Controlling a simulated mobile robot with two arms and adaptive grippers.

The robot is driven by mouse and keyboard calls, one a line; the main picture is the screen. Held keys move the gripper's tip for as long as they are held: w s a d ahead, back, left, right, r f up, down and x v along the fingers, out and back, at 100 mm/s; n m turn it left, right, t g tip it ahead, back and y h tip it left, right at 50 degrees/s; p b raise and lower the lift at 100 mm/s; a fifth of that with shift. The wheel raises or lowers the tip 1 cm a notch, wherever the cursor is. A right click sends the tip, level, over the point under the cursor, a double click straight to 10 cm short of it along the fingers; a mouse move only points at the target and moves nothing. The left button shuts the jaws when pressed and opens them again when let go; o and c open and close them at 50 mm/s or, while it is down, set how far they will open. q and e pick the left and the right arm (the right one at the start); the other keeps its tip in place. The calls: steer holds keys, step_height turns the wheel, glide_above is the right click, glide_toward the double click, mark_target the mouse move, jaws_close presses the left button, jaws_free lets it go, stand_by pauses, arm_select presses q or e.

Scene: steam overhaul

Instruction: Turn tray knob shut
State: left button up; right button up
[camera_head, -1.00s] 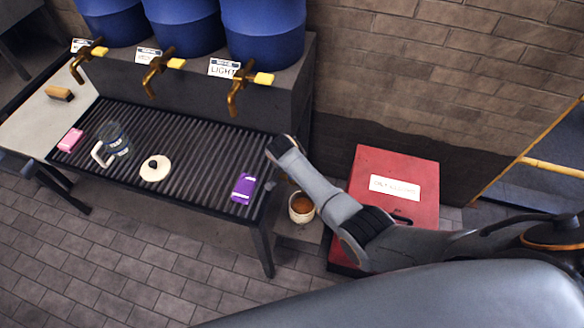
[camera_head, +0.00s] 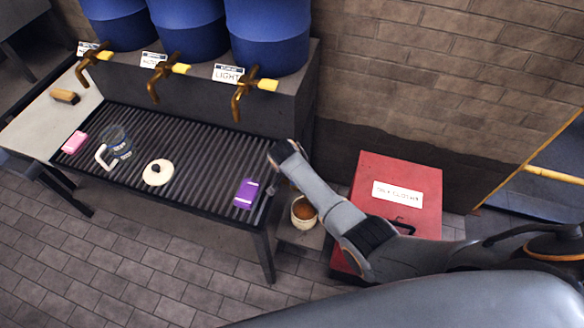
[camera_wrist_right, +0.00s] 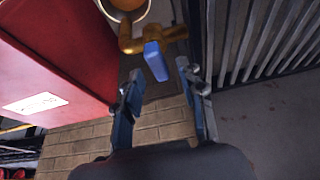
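The tray knob, a blue handle (camera_wrist_right: 155,61) on a brass valve (camera_wrist_right: 140,42), shows in the right wrist view at the end of the slatted drain tray (camera_wrist_right: 262,35). My right gripper (camera_wrist_right: 161,70) is open, with one finger on each side of the handle's near end. I cannot tell whether either finger touches it. In the head view my right gripper (camera_head: 275,160) is at the tray's right end (camera_head: 264,215), and the knob is hidden there. My left gripper is in neither view.
A red cabinet (camera_head: 345,195) stands right of the tray. A cup of brown liquid (camera_head: 304,212) sits between them. A purple packet (camera_head: 246,194), white lid (camera_head: 157,172), glass mug (camera_head: 118,145) and pink block (camera_head: 74,142) lie on the tray under brass taps (camera_head: 240,95).

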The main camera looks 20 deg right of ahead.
steer(key=v, duration=1.1)
steer(key=shift+s, duration=0.1)
